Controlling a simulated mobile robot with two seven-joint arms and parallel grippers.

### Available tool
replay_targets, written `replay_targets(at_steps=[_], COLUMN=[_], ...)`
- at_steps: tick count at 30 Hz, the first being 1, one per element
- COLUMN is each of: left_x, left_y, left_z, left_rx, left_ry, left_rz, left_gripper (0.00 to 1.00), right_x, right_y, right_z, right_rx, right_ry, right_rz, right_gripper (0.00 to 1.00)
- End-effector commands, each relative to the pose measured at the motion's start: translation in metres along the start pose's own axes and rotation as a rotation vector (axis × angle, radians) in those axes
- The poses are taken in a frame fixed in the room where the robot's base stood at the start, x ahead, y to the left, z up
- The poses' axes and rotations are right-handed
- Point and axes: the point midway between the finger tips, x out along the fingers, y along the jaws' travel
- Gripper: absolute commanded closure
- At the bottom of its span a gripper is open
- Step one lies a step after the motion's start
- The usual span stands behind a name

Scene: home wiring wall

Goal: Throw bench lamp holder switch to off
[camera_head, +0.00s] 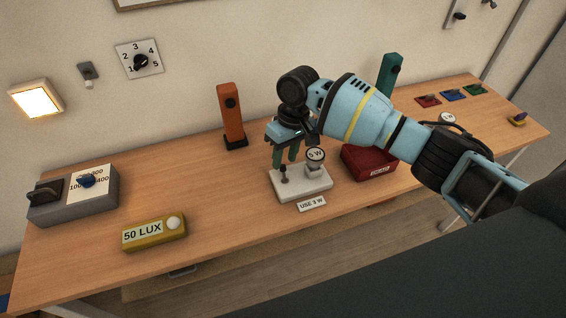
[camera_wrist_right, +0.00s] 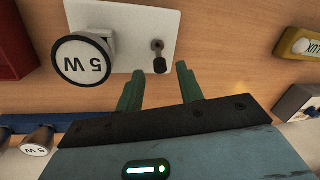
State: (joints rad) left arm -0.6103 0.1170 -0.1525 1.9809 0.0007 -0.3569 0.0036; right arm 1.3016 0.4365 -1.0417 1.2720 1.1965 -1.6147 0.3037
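The bench lamp holder (camera_head: 316,187) is a white plate on the table, with a round lamp marked 5 W (camera_head: 315,156) in its socket and a small dark toggle switch (camera_head: 284,175) to its left. The lamp shows no glow. In the right wrist view the toggle (camera_wrist_right: 159,58) has its dark tip toward my gripper; whether it is on or off I cannot tell. My right gripper (camera_wrist_right: 159,86) has its green fingers apart and empty, near the toggle without visible contact. In the head view the gripper (camera_head: 286,160) is just above the holder. My left gripper is out of view.
A red box (camera_head: 367,163) stands right of the holder, and an orange post (camera_head: 231,113) behind it. A "USE 3 W" label (camera_head: 311,204) lies in front. A yellow 50 LUX meter (camera_head: 155,232) and grey switch box (camera_head: 75,205) stand left. Table between meter and holder is clear.

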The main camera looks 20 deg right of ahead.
Motion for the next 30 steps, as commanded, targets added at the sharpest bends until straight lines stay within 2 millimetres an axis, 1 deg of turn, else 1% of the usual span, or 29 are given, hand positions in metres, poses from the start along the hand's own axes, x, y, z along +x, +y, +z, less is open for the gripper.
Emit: replay_targets(at_steps=[1,6,10,17,20,26,30], left_x=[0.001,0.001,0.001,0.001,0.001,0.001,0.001], left_y=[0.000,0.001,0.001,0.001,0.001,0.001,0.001], left_z=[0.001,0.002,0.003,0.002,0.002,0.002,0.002], left_rx=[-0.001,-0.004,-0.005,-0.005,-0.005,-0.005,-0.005], left_ry=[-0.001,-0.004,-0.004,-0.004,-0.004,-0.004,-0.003], left_rz=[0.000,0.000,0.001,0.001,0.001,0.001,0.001], left_gripper=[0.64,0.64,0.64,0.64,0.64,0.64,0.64], right_x=[0.009,0.025,0.030,0.030,0.030,0.030,0.030], right_y=[0.000,0.000,0.000,0.000,0.000,0.000,0.000], right_z=[0.001,0.000,0.000,0.000,0.000,0.000,0.000], right_rx=[0.001,0.000,0.000,0.000,0.000,0.000,0.000], right_ry=[-0.003,-0.001,0.000,0.000,0.000,0.001,0.001], right_rz=[0.000,-0.001,-0.001,0.000,0.000,0.000,0.000], right_gripper=[0.63,0.63,0.63,0.63,0.74,1.00,1.00])
